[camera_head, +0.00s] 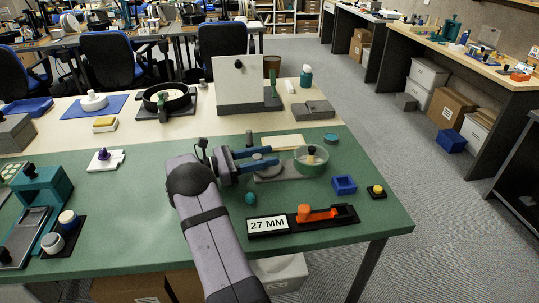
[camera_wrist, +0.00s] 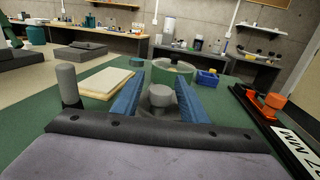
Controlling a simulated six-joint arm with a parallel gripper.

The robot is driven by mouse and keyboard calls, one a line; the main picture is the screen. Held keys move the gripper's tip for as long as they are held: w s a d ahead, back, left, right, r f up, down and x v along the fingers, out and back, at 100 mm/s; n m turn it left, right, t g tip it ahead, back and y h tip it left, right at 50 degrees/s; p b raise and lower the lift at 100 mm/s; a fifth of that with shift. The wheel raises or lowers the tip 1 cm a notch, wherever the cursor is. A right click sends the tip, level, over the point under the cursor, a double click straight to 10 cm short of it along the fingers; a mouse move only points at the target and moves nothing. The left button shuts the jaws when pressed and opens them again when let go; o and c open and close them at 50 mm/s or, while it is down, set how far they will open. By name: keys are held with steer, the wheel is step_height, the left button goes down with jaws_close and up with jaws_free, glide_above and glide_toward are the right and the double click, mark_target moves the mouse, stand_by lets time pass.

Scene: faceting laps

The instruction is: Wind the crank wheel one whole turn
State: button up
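My gripper (camera_head: 274,156) has two blue fingers, spread apart, over a low grey base (camera_head: 272,174) on the green table. In the wrist view, the fingers (camera_wrist: 162,100) stand on either side of a grey round knob (camera_wrist: 160,96), with a gap visible at its left. A grey upright peg (camera_wrist: 67,86) stands left of the fingers; it also shows in the head view (camera_head: 249,138). The crank wheel is mostly hidden by my fingers; I cannot tell whether the knob or the peg is its handle.
A cream slab (camera_head: 283,142) lies behind.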

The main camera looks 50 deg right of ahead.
steer(key=shift+x, duration=0.8)
steer(key=shift+c, duration=0.3)
jaws_close()
steer(key=shift+m+g+y, duration=0.3)
steer(key=shift+g, duration=0.1)
steer(key=shift+s+m+g+y+b, duration=0.1)
steer(key=shift+m+g+y+b, duration=0.35)
steer(key=shift+m+g+y, duration=0.3)
steer(key=shift+g+y, duration=0.25)
steer(key=shift+s+m+g+y, duration=0.1)
steer(key=shift+m+g+y, duration=0.2)
steer(key=shift+m, duration=0.15)
